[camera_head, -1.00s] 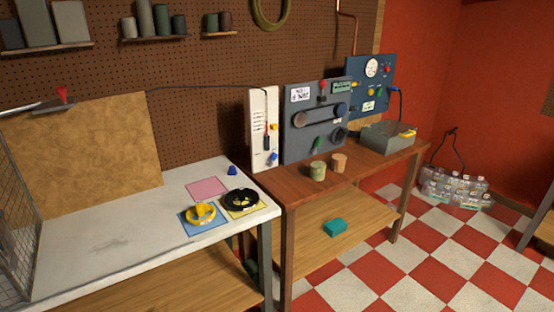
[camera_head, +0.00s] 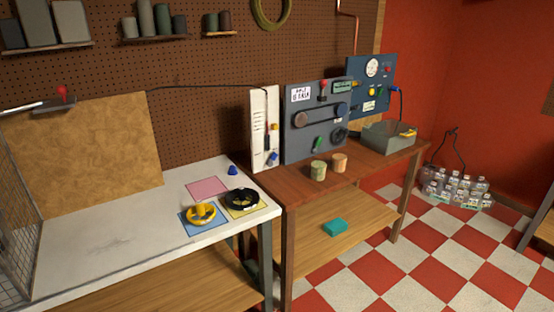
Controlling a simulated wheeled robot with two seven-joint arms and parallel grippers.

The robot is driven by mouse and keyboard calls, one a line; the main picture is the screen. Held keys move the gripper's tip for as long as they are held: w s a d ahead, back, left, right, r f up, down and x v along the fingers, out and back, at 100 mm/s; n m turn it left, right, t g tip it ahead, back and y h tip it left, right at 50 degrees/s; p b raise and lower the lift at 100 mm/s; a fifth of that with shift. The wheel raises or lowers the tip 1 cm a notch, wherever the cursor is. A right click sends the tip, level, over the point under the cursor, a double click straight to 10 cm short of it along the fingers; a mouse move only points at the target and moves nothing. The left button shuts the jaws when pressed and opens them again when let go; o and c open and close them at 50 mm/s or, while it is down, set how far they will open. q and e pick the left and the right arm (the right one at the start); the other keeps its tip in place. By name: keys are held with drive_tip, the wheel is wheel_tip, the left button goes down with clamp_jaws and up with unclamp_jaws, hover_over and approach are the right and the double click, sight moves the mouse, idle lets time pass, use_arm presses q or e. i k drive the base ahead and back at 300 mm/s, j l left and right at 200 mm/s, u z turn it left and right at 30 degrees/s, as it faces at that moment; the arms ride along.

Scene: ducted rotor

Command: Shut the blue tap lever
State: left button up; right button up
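A small blue part (camera_head: 273,158), which may be the tap lever, sits low on the right side of the upright white panel (camera_head: 258,150). It is too small to tell how it is turned or whether it is open. Another small blue piece (camera_head: 233,170) stands on the white table near its back edge. The dark blue panel (camera_head: 358,76) farther right carries a round gauge, coloured knobs and a blue cable; no blue lever is clear there. Neither of my grippers is in view.
A wooden bench (camera_head: 300,187) with two small cans carries a grey panel (camera_head: 303,143) and a grey box (camera_head: 388,138). The white table (camera_head: 110,245) holds a yellow ring part (camera_head: 201,213) and a black ring part (camera_head: 241,198) on coloured squares.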

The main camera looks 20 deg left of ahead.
sight(274, 157)
drive_tip(key=z, duration=0.6)
drive_tip(key=i+z, duration=0.15)
drive_tip(key=i, duration=3.1)
